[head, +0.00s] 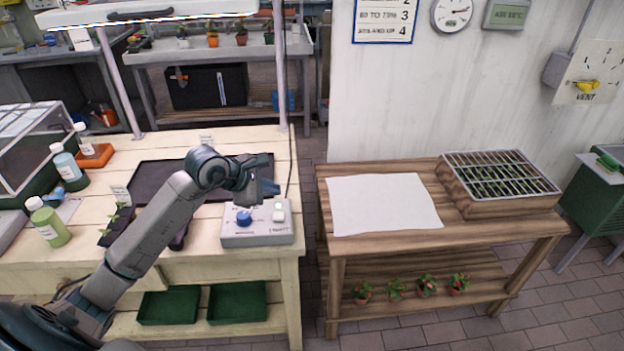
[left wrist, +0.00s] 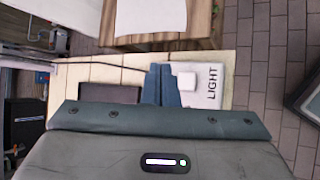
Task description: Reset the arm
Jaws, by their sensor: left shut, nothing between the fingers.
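My left gripper (head: 268,188) is shut and empty. In the head view it is above the grey light control box (head: 257,236), near the right end of the pale wooden bench. The box has a blue knob (head: 243,217) and a white button (head: 279,213). In the left wrist view my left gripper (left wrist: 162,86) has its fingers together, beside the white button (left wrist: 187,81) and the box (left wrist: 214,90) marked LIGHT. The knob is hidden there. My right gripper is in neither view.
The pale bench (head: 100,270) holds a dark tray (head: 150,175), bottles and a clear-lidded case. To the right, across a gap, a wooden table (head: 460,235) carries a white sheet (head: 380,203) and a barred planter box (head: 500,183). Small potted plants stand on its lower shelf.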

